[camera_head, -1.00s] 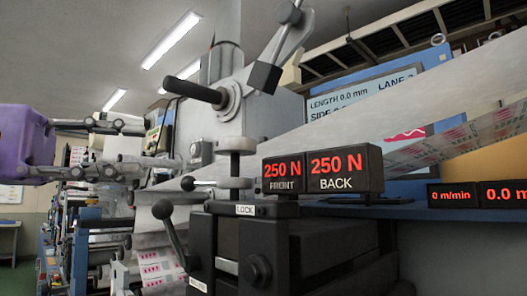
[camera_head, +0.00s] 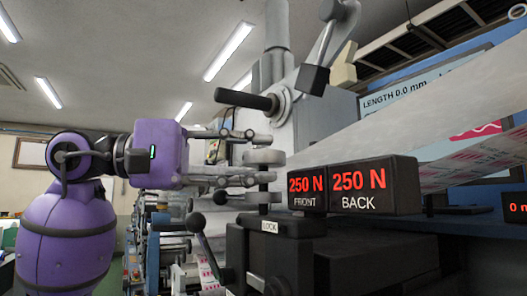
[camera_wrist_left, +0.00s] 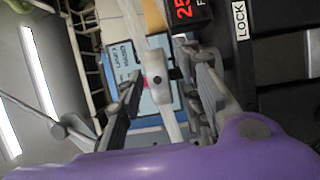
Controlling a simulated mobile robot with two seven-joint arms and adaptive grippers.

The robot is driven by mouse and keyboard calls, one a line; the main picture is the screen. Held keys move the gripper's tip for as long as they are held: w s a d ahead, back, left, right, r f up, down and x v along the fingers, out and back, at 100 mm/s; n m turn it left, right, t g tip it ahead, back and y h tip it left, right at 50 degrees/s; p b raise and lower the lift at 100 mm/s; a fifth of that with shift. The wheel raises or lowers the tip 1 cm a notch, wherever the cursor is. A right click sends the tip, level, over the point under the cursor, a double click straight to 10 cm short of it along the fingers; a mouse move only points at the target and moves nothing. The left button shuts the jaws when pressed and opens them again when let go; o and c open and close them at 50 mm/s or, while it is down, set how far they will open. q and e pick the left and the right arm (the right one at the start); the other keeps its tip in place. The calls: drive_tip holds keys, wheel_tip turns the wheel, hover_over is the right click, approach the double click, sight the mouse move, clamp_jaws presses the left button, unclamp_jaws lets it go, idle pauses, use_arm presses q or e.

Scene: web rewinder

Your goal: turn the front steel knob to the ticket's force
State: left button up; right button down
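The front steel knob (camera_head: 264,157) is a grey disc on an upright shaft, above the LOCK label. My left gripper (camera_head: 262,158) comes in from the left with its fingers apart, one above and one below the disc's level. In the left wrist view a grey rounded piece, which looks like the knob (camera_wrist_left: 154,68), sits between the spread fingers (camera_wrist_left: 160,85). Gaps show on both sides, so the fingers are not closed on it. The front display (camera_head: 307,186) and back display (camera_head: 361,183) both read 250 N. I cannot see the ticket. My right gripper is out of view.
A horizontal black handle (camera_head: 247,100) sticks out just above my left fingers. The white web (camera_head: 400,125) slopes up to the right.

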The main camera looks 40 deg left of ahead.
use_arm(q)
drive_tip(key=shift+x, duration=0.9)
drive_tip(key=shift+s, duration=0.1)
clamp_jaws()
drive_tip(key=shift+f+n+t+y+b, duration=0.2)
drive_tip(key=shift+n+t+y+b, duration=0.95)
drive_tip(key=shift+y, duration=0.65)
drive_tip(key=n+t+y+b, duration=0.1)
drive_tip(key=n+t+y, duration=0.1)
drive_tip(key=n+y, duration=0.1)
drive_tip(key=shift+y, duration=0.3)
drive_tip(key=n+y+b, duration=0.1)
drive_tip(key=n+y, duration=0.1)
drive_tip(key=y, duration=0.1)
drive_tip(key=shift+r+t+b, duration=0.15)
drive_tip(key=shift+t+b, duration=0.15)
drive_tip(key=shift+t, duration=0.05)
drive_tip(key=shift+n+y+b, duration=0.4)
drive_tip(key=shift+n+y, duration=0.75)
drive_tip(key=shift+y, duration=0.65)
drive_tip(key=shift+r+y, duration=0.1)
drive_tip(key=shift+y, duration=0.2)
